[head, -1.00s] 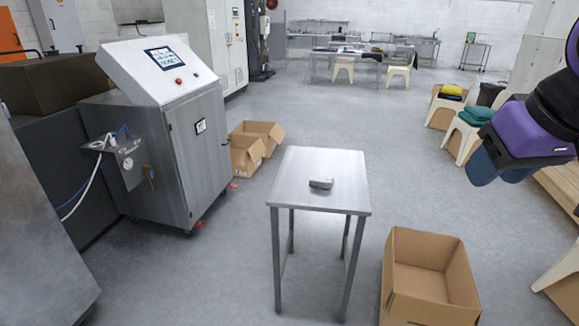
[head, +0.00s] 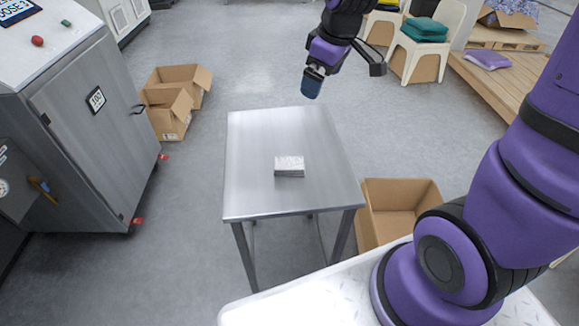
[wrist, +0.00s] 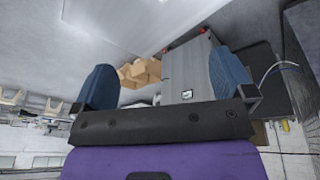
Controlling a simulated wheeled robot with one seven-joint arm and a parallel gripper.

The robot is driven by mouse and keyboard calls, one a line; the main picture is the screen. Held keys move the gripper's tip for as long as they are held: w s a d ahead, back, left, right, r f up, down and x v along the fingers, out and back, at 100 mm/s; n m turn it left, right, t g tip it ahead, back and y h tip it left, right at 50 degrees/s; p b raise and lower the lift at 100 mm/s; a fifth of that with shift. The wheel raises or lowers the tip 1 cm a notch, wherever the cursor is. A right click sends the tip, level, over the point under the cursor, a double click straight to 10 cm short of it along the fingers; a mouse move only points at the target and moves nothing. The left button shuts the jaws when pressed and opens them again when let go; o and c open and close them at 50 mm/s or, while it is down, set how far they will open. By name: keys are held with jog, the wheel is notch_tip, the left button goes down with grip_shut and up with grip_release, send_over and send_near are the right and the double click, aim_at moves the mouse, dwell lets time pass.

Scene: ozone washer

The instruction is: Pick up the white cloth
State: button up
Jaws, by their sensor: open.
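The white cloth (head: 289,166) is a small, flat, folded greyish-white bundle. It lies on the metal table (head: 250,195), near the middle of its top. My gripper (head: 312,85) is above and beyond the table's far edge in the head view, apart from the cloth. In the wrist view my gripper (wrist: 165,85) has its two blue fingers spread wide, with nothing held between them. I cannot make out the cloth for certain in the wrist view.
An open cardboard box (head: 385,225) stands right of the table. More cardboard boxes (head: 172,105) sit on the floor at left. A steel cabinet machine (head: 85,125) stands at far left. Chairs (head: 430,50) with folded cloths and a wooden platform (head: 500,75) are at back right.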

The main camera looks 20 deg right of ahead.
jog(key=w+a+f+n+g, duration=0.1)
jog(key=w+f+n, duration=0.35)
jog(key=f, duration=0.75)
jog(key=n+g, duration=0.1)
send_near(290, 163)
notch_tip(290, 163, down, 5)
jog(key=shift+r, duration=0.2)
jog(key=shift+w+a+f, duration=0.15)
jog(key=shift+f, duration=0.8)
jog(key=shift+w+a+f, duration=0.15)
jog(key=shift+a+f, duration=0.05)
jog(key=shift+f, duration=0.75)
jog(key=shift+w+a+f, duration=0.15)
jog(key=shift+f, duration=0.8)
jog(key=c, duration=1)
jog(key=shift+r, duration=0.2)
